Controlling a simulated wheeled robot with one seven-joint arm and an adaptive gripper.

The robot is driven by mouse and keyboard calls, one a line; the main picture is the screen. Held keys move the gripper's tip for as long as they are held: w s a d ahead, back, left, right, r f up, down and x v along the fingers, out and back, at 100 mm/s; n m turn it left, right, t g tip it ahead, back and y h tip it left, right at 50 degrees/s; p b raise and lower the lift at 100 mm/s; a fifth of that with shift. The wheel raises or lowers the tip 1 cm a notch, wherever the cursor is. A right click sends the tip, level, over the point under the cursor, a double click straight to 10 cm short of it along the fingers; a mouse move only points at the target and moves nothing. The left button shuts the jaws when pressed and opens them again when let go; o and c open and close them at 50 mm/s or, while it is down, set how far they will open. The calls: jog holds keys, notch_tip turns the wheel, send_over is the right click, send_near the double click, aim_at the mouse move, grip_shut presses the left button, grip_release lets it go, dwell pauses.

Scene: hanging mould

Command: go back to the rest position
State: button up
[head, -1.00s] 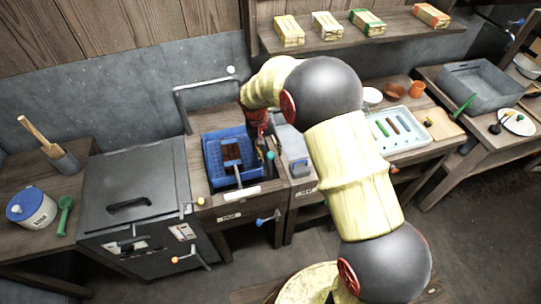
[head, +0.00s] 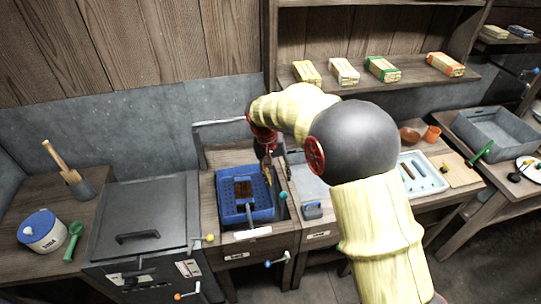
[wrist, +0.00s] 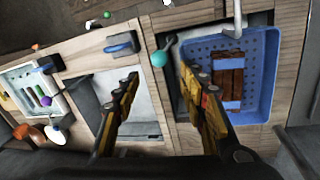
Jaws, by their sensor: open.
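My gripper (head: 268,155) hangs above the counter beside the blue basket, with part of it hidden by my wrist in the head view. In the wrist view my gripper (wrist: 160,90) has its two yellow fingers wide apart, with nothing between them. The blue perforated basket (head: 262,192) sits in the counter below and to the left of it in the head view. A brown slatted block with blue bands (wrist: 228,78) lies in the basket in the wrist view.
A grey lidded box (head: 145,215) stands left of the basket. A teal ball knob (wrist: 159,59) sticks up close to the gripper. A shelf with several wrapped packets (head: 383,69) runs above the counter. A white tray (head: 424,168) and a grey bin (head: 490,128) stand at right.

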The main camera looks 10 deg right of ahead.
jog(key=s+r+t, duration=0.2)
jog(key=s+r, duration=0.3)
jog(key=s, duration=0.5)
jog(key=s+d+r+n+t+y+b, duration=0.1)
jog(key=s+r+t, duration=0.1)
jog(key=s+r, duration=0.4)
jog(key=s+d+r+n+t+y, duration=0.1)
jog(key=s+r, duration=0.5)
jog(key=s, duration=0.8)
jog(key=shift+s+d+t+b, duration=0.15)
jog(key=shift+s+t+b, duration=0.2)
jog(key=shift+t, duration=0.15)
